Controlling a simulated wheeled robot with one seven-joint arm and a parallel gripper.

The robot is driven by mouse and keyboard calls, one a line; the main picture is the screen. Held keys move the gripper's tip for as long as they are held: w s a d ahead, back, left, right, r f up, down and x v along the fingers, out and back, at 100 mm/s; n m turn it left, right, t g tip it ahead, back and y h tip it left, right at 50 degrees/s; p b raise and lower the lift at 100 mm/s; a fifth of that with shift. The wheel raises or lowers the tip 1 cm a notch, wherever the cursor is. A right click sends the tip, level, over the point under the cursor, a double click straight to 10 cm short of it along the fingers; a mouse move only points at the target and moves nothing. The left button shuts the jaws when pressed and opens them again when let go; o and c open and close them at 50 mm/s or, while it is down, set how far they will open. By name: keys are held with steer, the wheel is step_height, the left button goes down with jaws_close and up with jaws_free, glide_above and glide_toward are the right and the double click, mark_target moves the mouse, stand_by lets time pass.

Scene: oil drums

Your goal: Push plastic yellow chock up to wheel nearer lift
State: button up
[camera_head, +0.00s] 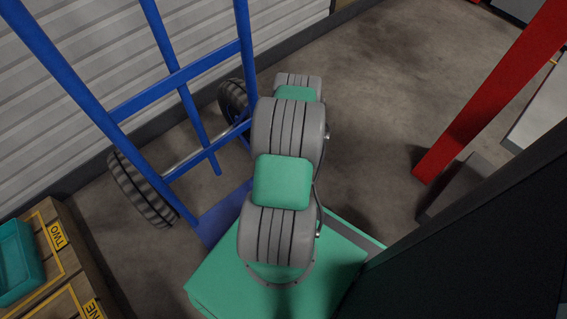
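No yellow chock shows in this view. My arm stretches away from me up the middle of the picture, and its end is hidden behind its own links, so I cannot see my gripper. Two black wheels are in sight, both on a blue hand truck (178,78): a near wheel (143,190) at left and a far wheel (233,101) partly behind the truck's frame and my arm. A red post (487,95) slants down at the right; I cannot tell whether it belongs to the lift.
Wooden crates (75,240) marked ONE and TWO stand at lower left, with a teal bin (18,262) on them. A ribbed pale shutter (100,60) runs along the left. Concrete floor (395,70) is open beyond my arm. A dark panel (490,240) blocks the lower right.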

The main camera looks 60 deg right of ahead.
steer(key=shift+f, duration=0.1)
steer(key=c, duration=1.6)
steer(key=shift+w+d+f+b, duration=0.15)
steer(key=shift+w+b, duration=0.1)
steer(key=shift+w, duration=0.35)
steer(key=shift+w+d+r+b, duration=0.1)
steer(key=shift+w+b, duration=0.15)
steer(key=shift+w, duration=0.35)
steer(key=shift+w+d, duration=0.2)
steer(key=shift+w, duration=0.2)
steer(key=o, duration=1.6)
steer(key=shift+w+a, duration=0.15)
steer(key=shift+w, duration=0.05)
steer(key=shift+o, duration=0.2)
steer(key=p+v, duration=0.4)
steer(key=v, duration=0.3)
steer(key=shift+s+r, duration=0.2)
steer(key=shift+r, duration=0.05)
steer(key=shift+s+r, duration=0.15)
steer(key=shift+s, duration=0.05)
